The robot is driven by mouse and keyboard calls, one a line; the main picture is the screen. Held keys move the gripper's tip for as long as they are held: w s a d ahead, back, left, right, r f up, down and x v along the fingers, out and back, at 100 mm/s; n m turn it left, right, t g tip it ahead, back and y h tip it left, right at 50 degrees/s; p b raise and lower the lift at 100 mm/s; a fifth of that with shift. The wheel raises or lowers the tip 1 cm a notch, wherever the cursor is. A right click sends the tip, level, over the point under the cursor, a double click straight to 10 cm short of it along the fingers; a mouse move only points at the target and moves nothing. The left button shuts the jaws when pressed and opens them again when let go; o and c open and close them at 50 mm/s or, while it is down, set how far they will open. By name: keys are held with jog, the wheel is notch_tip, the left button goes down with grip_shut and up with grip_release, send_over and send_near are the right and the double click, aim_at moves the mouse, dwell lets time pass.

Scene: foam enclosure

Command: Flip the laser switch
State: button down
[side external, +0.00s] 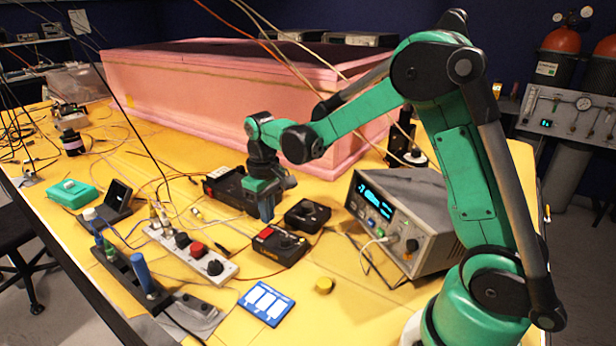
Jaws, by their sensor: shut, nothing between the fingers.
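My gripper (266,208) is shut and empty, pointing down above the middle of the yellow table. Just below and beside it is a black box with a red button and a dark knob (279,246). To its left lies a white strip with a red button and black knobs (190,252). I cannot tell for sure which of these carries the laser switch. A gap seems to show between my fingertips and the black box, but whether they touch is unclear. No switch lever is clear enough to read its position.
A grey instrument with a lit display (403,219) stands to the right. A pink foam enclosure (220,95) fills the back. Loose cables cross the left side.

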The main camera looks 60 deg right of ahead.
aim_at(269, 232)
jog(key=shift+r, duration=2.35)
jog(key=s+a+r+t, duration=0.3)
jog(key=s+a+t, duration=0.2)
jog(key=s, duration=0.5)
jog(key=shift+s+a+t, duration=0.3)
jog(key=shift+a+t, duration=0.1)
jog(key=shift+t, duration=0.7)
jog(key=shift+r, duration=0.15)
